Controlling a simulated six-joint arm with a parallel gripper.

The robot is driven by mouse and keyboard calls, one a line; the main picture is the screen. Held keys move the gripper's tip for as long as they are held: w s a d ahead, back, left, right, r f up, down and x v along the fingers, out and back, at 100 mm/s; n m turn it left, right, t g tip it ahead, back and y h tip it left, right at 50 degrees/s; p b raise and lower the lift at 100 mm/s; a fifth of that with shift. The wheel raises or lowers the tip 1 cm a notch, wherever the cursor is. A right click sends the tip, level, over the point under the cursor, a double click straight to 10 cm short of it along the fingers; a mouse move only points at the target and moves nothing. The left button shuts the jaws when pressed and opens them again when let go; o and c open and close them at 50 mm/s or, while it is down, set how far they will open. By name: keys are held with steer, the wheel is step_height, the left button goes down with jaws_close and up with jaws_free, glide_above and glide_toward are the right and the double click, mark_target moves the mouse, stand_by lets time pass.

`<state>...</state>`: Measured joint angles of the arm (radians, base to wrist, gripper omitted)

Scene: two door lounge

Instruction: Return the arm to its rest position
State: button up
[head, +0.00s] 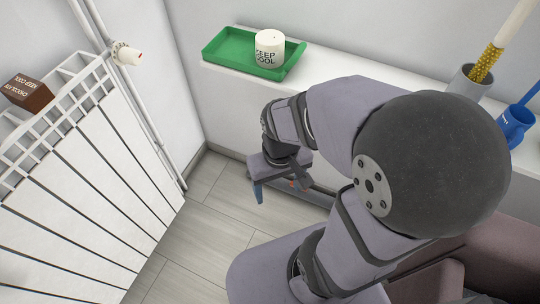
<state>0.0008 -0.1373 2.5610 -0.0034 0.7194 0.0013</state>
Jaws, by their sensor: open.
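My gripper (281,188) hangs off the front of the white ledge, below the green tray, with its fingers pointing down. Its jaws are apart and I see nothing between them. The near finger shows clearly, while the other is partly hidden by my own arm. My arm is bent and fills the middle and right of the head view.
A green tray (222,46) on the white ledge (335,66) holds a white "KEEP COOL" candle or cup (269,48). A brown box (27,92) sits on the radiator (75,180) at left. A grey pot (465,88) and blue mug (514,124) stand at right. Floor (200,235) is clear.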

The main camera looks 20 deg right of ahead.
step_height(320, 180, up, 13)
steer(key=p, duration=1.3)
steer(key=shift+r, duration=0.15)
